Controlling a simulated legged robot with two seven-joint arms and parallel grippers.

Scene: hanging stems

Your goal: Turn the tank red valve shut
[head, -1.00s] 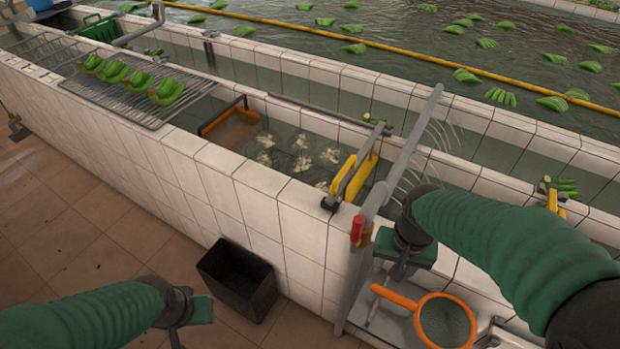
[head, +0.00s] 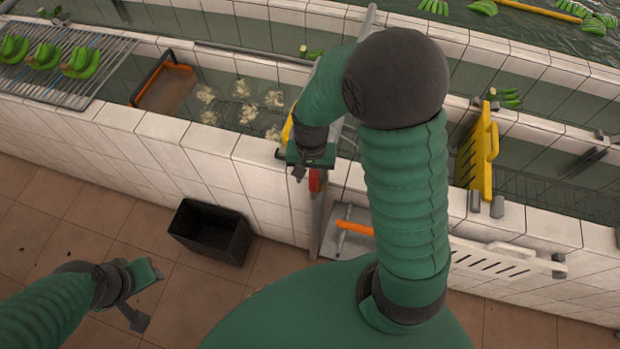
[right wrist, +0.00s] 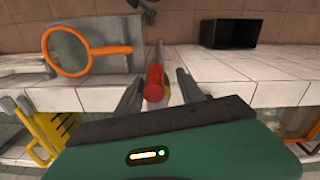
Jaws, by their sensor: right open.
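The red valve handle (head: 314,180) sits on a grey pipe at the front of the tiled tank wall, partly hidden by my right gripper (head: 303,172). In the right wrist view the red handle (right wrist: 154,84) shows end-on between the two fingers of the right gripper (right wrist: 158,92). The fingers are open, one on each side of the handle, with visible gaps.
A black bin (head: 211,232) stands on the floor against the wall. A tray with an orange-handled strainer (right wrist: 70,50) lies beside the valve. A yellow slotted gate (head: 478,155) stands to the right. A wire rack (head: 95,85) with bananas is at the left.

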